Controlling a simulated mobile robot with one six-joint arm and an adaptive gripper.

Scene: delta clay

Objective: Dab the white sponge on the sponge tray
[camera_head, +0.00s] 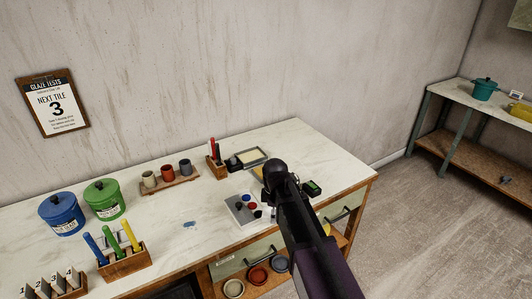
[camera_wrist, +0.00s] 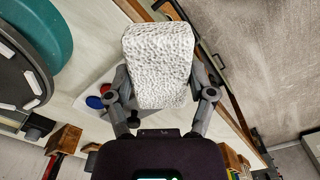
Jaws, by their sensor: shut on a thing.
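My gripper (camera_wrist: 161,82) is shut on the white sponge (camera_wrist: 160,50), a pitted white block held between its two fingers in the wrist view. The sponge is hidden behind my arm in the head view. A dark-rimmed tray with a pale inside (camera_head: 251,157) lies at the back of the worktop, just left of my arm; I cannot tell for sure that it is the sponge tray. My arm covers part of the worktop beside it. No contact between sponge and tray can be made out.
A pale panel with red, blue and black knobs (camera_head: 244,208) lies left of my arm. A small green-topped dark box (camera_head: 312,188) is to its right. Cups (camera_head: 167,174), lidded blue (camera_head: 62,213) and green (camera_head: 104,199) pots stand left. Bare worktop lies around the blue smear (camera_head: 190,225).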

